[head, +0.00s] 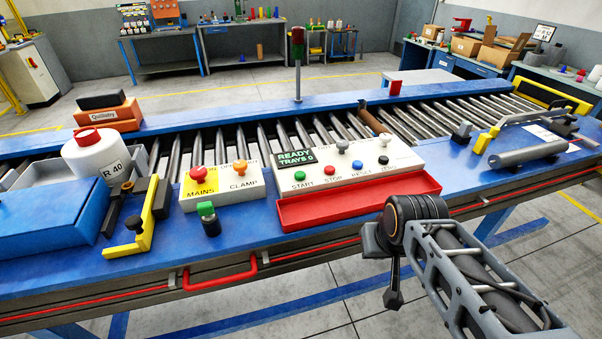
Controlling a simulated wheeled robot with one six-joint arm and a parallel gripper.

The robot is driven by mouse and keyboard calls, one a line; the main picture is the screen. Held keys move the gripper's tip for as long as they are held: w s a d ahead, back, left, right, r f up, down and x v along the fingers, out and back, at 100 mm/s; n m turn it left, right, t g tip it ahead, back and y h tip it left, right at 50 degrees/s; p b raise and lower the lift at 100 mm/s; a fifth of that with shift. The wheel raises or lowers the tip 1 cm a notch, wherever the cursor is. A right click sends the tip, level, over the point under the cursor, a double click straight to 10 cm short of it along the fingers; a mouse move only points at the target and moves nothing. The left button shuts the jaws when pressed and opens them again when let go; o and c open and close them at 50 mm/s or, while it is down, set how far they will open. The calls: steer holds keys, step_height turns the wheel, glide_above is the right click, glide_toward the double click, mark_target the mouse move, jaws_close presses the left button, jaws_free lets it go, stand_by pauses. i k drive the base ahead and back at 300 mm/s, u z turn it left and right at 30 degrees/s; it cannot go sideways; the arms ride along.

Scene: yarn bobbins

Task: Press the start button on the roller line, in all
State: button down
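The start button (300,176) is a small green button above the word START on a white control panel (345,168). The panel lies on the blue front rail of the roller line (290,135). The panel's display (296,157) reads READY, TRAYS 0. Beside START are a red STOP button (330,169), a grey RESET knob (342,147) and a black knob (384,160). My arm reaches in from the lower right. A dark piece at its end (393,290) hangs right of and nearer than the panel, apart from the buttons; its fingers cannot be made out.
A red tray (358,202) lies in front of the panel. Left of it are a MAINS and CLAMP box (222,188), a green-capped item (208,218), a yellow bracket (140,225) and a white bottle (98,158). A signal post (298,75) stands behind.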

mark_target(300, 176)
steer(key=k, duration=1.35)
steer(key=u, duration=0.45)
steer(key=i, duration=0.55)
steer(key=u, duration=0.6)
steer(key=i, duration=0.95)
steer(key=z, duration=0.3)
